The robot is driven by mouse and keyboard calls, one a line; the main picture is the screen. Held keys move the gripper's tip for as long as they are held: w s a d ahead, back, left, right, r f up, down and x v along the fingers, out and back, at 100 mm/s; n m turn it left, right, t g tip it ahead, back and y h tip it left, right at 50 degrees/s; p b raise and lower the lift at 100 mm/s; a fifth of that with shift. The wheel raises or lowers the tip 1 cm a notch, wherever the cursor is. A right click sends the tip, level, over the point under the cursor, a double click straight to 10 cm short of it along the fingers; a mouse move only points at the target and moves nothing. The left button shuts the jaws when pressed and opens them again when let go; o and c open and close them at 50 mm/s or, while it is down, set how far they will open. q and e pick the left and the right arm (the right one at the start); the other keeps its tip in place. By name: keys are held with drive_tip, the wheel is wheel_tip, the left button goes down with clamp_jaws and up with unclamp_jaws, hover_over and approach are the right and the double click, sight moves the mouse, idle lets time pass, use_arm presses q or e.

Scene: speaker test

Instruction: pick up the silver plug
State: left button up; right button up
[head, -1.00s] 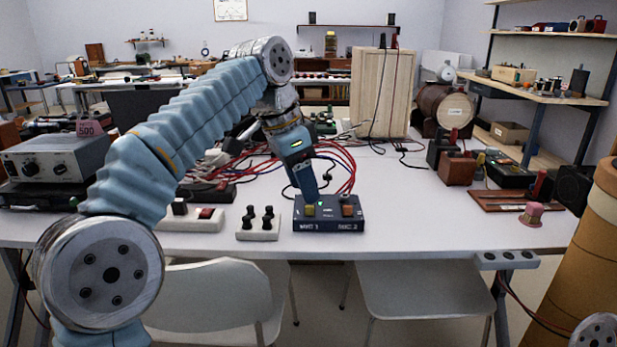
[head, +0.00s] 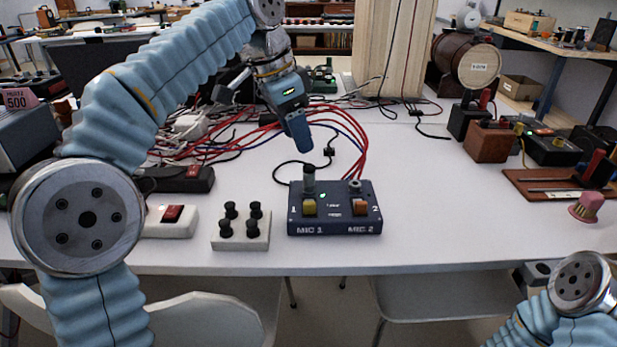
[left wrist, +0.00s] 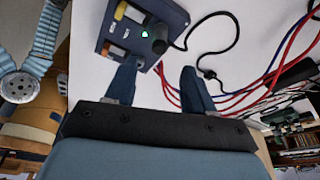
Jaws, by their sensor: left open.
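A dark plug with a lighter grey top (head: 309,179) stands upright in the MIC 1 side of the dark blue mic box (head: 334,228). It looks like the silver plug, though its colour is hard to judge. In the left wrist view the plug (left wrist: 158,46) shows dark, with a black cable near it. My left gripper (head: 299,138) appears above and beyond the box in the head view, apart from the plug. Its two blue fingers (left wrist: 158,68) are spread and empty in the left wrist view, with the plug ahead of the gap. My right gripper is out of view.
A white block with black knobs (head: 241,239) stands left of the box. Red and blue cables (head: 352,128) run behind it, and a small black connector (head: 329,151) lies there.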

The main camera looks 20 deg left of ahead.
sight(308, 165)
use_arm(q)
drive_tip(key=b+x, duration=0.2)
drive_tip(key=x, duration=0.7)
drive_tip(key=shift+s, duration=0.15)
drive_tip(key=shift+c, duration=0.3)
drive_tip(key=shift+r, duration=0.1)
clamp_jaws()
